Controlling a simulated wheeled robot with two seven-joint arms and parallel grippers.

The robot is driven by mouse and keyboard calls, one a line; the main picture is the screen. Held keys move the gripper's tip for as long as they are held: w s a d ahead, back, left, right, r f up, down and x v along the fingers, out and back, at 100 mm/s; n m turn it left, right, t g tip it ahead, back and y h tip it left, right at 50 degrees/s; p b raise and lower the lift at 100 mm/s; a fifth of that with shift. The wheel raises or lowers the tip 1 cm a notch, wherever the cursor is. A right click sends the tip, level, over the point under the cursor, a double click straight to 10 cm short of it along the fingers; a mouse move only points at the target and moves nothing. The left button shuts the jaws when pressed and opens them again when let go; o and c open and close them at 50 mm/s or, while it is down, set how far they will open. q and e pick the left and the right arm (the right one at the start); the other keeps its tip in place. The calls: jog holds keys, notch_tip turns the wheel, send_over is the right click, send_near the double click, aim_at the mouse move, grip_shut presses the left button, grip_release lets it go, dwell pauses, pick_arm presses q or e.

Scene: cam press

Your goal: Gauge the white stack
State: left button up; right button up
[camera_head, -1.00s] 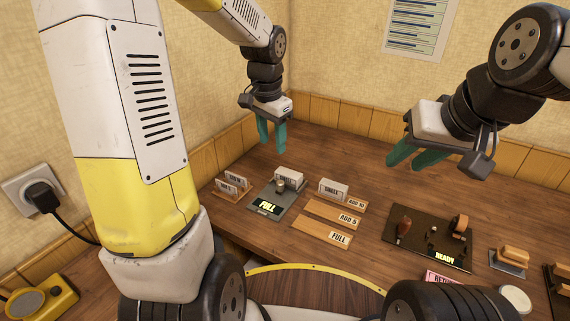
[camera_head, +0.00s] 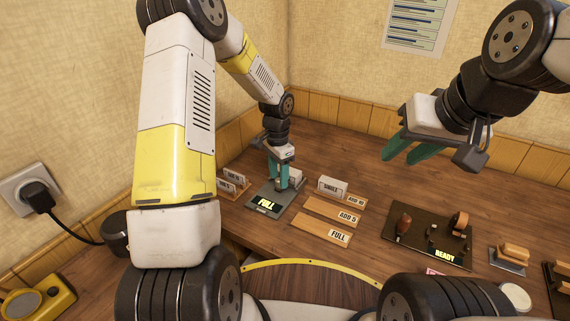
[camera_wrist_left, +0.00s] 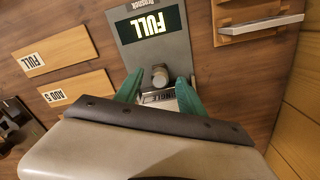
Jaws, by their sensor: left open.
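The grey gauge (camera_head: 263,208) has a lit display reading FULL; the display also shows in the left wrist view (camera_wrist_left: 152,23). A white stack (camera_head: 295,174) with a SINGLE label stands at the gauge's back end, behind a round grey knob (camera_wrist_left: 160,75). My left gripper (camera_head: 283,183) is lowered over it, fingers pointing down. In the left wrist view, its open green fingers straddle the stack (camera_wrist_left: 160,97); whether they touch it I cannot tell. My right gripper (camera_head: 408,154) is open and empty above the table.
Another white SINGLE stack (camera_head: 332,186) stands on the ADD 10 board (camera_head: 357,201). The ADD 5 (camera_head: 325,209) and FULL (camera_head: 315,228) boards are bare. A wooden rack (camera_head: 236,190) with white pieces is left of the gauge. A dark READY panel (camera_head: 418,250) lies right.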

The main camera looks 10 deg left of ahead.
pick_arm(q)
jog(key=shift+f, duration=0.35)
grip_shut()
dwell(1.2)
